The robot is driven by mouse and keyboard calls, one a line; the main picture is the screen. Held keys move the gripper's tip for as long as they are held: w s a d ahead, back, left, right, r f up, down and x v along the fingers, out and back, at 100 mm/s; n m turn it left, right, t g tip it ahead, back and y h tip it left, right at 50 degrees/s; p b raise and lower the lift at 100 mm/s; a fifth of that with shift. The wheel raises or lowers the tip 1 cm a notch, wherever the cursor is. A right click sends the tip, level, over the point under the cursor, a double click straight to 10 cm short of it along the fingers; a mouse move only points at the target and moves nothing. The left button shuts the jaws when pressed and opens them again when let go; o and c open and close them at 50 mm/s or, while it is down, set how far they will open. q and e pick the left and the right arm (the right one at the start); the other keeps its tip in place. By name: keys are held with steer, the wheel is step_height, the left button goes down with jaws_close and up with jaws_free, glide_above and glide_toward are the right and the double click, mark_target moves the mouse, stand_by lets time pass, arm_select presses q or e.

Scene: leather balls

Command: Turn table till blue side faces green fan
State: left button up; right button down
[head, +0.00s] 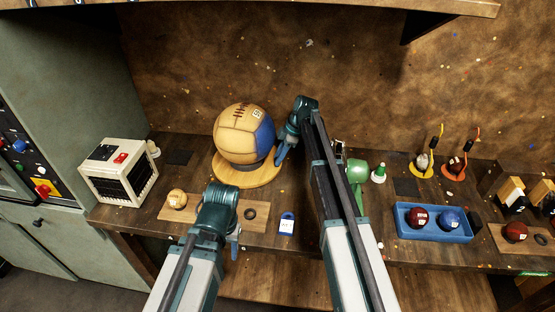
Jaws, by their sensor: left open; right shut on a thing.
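A large tan leather ball (236,132) with dark stitching sits on a round wooden turntable (232,177) at the back of the bench. Its blue side (265,136) shows on the right, towards my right gripper. The green fan (357,171) stands to the right, partly hidden behind my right arm. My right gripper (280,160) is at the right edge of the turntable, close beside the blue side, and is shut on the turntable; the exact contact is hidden. My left gripper (235,248) is open and low at the bench front, apart from the turntable.
A cream box (118,171) stands at the left. A blue tray (433,233) with red and blue balls is at the right.

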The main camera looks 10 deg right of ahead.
steer(key=shift+w+d+n, duration=0.25)
steer(key=shift+w+n, duration=0.15)
steer(key=shift+w, duration=0.1)
steer(key=shift+w, duration=0.1)
stand_by(0.3)
steer(key=c, duration=0.7)
jaws_free()
steer(key=shift+o, duration=0.2)
steer(key=p+v, duration=1.2)
steer(key=v, duration=0.1)
steer(key=shift+w+r+p, duration=0.25)
steer(key=shift+r+p, duration=0.15)
steer(key=shift+d, duration=0.1)
